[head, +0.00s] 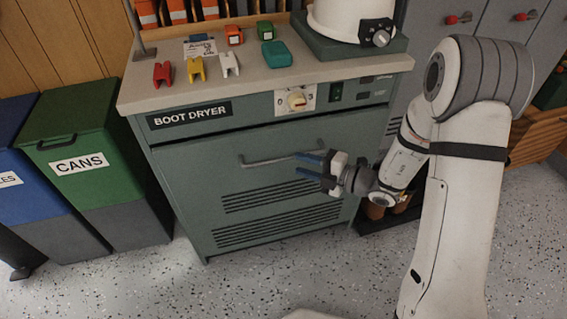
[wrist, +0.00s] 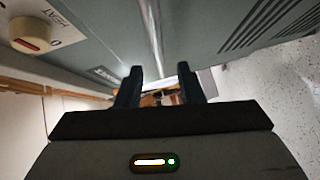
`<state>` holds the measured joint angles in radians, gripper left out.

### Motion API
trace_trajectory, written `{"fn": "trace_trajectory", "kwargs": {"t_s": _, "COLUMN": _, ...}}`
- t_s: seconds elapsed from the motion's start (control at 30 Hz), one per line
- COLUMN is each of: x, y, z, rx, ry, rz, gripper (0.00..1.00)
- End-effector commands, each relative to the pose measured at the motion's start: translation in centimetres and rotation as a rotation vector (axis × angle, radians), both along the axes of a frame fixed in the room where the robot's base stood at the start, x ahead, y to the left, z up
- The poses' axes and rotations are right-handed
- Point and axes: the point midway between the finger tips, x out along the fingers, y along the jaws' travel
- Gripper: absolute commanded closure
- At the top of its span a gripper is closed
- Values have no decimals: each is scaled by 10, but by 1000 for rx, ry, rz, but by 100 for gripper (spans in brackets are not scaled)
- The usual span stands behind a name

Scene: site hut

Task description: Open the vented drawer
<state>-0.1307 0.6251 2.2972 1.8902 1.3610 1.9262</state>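The vented drawer (head: 190,175) is the grey-green front of the boot dryer, with two rows of dark vent slots. It looks shut. My gripper (head: 311,167) reaches in from the right, in front of the drawer by the handle's right end. In the wrist view my gripper (wrist: 160,84) has its two dark fingers apart, with no object clearly held between them. I cannot tell whether the fingers touch the handle.
A control panel with a dial (head: 297,101) sits above the drawer. The worktop (head: 150,97) holds small coloured items and a white container (head: 340,18). A green cans bin (head: 85,140) stands at the left. The speckled floor (head: 200,285) in front is clear.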

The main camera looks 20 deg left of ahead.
Motion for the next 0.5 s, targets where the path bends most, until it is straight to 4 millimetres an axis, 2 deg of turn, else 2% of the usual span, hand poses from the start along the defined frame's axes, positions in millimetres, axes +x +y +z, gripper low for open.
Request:
{"fn": "trace_trajectory", "kwargs": {"t_s": 0.3, "x": 10, "y": 49, "z": -8, "rx": -3, "ry": -5, "rz": 5, "gripper": 66}}
{"fn": "trace_trajectory", "kwargs": {"t_s": 0.5, "x": 13, "y": 62, "z": -9, "rx": -2, "ry": -4, "rz": 3, "gripper": 66}}
